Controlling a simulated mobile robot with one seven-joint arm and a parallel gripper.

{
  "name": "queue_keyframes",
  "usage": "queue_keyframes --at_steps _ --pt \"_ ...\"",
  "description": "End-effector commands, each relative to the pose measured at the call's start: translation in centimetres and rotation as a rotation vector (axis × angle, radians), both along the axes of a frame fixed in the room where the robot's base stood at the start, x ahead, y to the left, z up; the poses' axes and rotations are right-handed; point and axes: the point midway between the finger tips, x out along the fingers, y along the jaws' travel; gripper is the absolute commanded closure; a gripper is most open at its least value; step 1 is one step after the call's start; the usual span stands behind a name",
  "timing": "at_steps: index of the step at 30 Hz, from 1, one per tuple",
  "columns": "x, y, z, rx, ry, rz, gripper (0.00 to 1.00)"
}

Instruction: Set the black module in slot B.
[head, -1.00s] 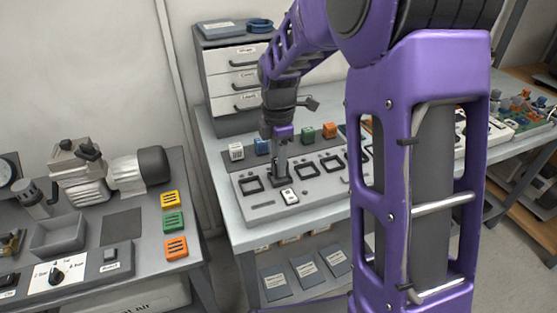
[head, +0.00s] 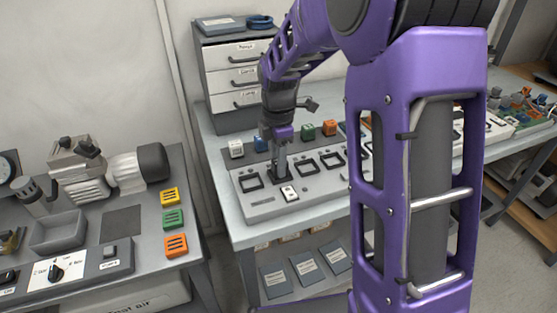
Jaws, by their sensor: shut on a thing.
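My gripper (head: 279,170) points down over the grey slotted panel (head: 262,212) on the bench. It is shut on a small dark thing (head: 281,174), which I take to be the black module. The thing is at the second slot from the left, and the fingers partly hide it. I cannot tell whether it is seated or just above the slot. The leftmost slot (head: 251,183) and the third slot (head: 307,167) look empty. The slot letters are too small to read.
White (head: 236,149), blue (head: 261,144), green (head: 308,132) and orange (head: 329,128) modules stand behind the slots. A white piece (head: 289,193) sits in front of the second slot. A drawer cabinet (head: 236,75) stands behind. My arm hides the panel's right end.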

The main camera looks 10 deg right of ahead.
Motion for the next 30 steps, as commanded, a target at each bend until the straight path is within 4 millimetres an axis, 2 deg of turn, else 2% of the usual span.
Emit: queue_keyframes --at_steps 26,27,30 --pt "0.01 0.02 -0.72 0.000 0.000 0.000 1.00" --pt "0.01 0.02 -0.72 0.000 0.000 0.000 0.58" --pt "0.00 0.02 -0.72 0.000 0.000 0.000 0.40"
